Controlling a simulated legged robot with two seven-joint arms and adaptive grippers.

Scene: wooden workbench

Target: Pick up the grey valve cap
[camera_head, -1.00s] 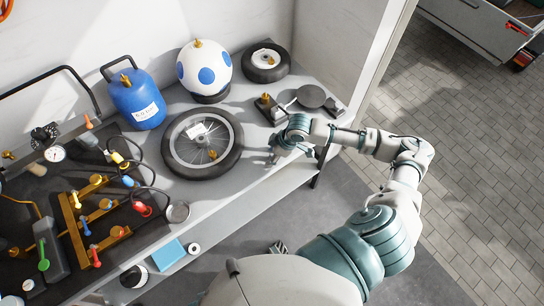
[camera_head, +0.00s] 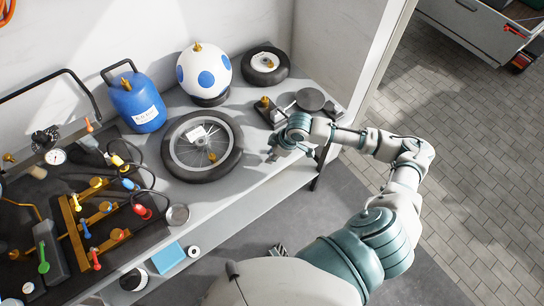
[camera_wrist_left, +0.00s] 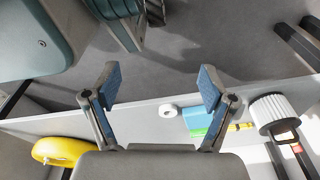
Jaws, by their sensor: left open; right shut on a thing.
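My right gripper (camera_head: 272,154) is low over the front edge of the workbench, just right of the spoked wheel (camera_head: 233,157). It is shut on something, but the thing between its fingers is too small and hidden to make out. I cannot pick out the grey valve cap for certain anywhere in view. My left gripper (camera_wrist_left: 155,88) shows in the left wrist view with its two blue-padded fingers wide apart and nothing between them.
A valve board (camera_head: 90,215) fills the left. A round tin (camera_head: 178,215) sits near the front edge.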

